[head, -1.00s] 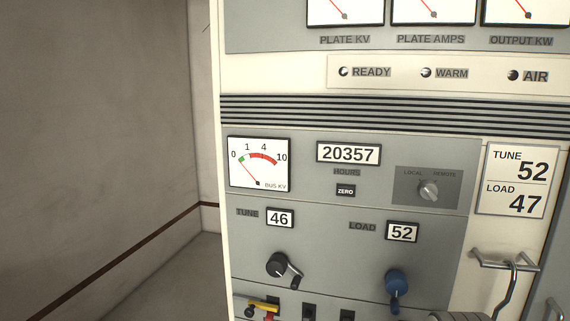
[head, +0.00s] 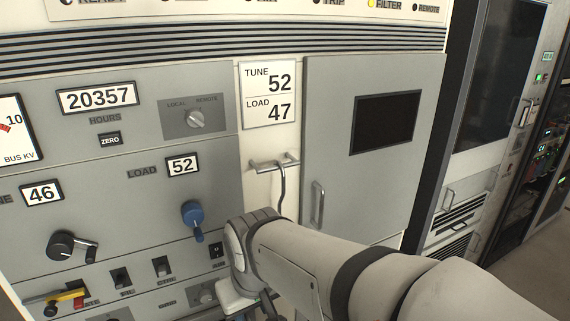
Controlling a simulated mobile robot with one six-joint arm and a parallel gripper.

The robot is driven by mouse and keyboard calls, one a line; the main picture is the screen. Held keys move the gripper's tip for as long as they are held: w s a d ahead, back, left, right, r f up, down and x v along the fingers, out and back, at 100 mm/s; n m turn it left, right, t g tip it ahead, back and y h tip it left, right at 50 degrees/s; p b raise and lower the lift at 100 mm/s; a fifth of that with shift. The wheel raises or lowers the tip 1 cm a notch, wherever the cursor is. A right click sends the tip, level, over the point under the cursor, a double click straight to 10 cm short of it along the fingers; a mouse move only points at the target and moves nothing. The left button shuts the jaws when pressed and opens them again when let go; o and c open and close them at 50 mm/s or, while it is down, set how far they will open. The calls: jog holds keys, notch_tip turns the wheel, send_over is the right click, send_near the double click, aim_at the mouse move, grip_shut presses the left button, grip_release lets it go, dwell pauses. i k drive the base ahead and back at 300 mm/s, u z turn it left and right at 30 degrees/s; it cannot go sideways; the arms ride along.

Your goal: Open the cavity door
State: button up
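The cavity door (head: 345,190) is a grey panel with a dark window (head: 385,121), right of centre in the head view, and it looks shut. Its vertical metal handle (head: 318,205) is on the door's lower left side. My arm crosses the lower right of the view, below and partly in front of the door's lower edge. My gripper is not clearly visible; it is hidden behind or below the arm's wrist, near the bottom edge. Nothing shows touching the handle.
A hook with a dark rod (head: 280,180) hangs on a bracket left of the door. The blue load crank (head: 193,220), black tune crank (head: 62,247) and a yellow-red lever (head: 68,295) stick out of the panel. Other racks (head: 500,80) stand to the right, with bare floor (head: 535,265) before them.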

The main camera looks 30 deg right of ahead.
aim_at(368, 120)
jog(key=z, duration=1.45)
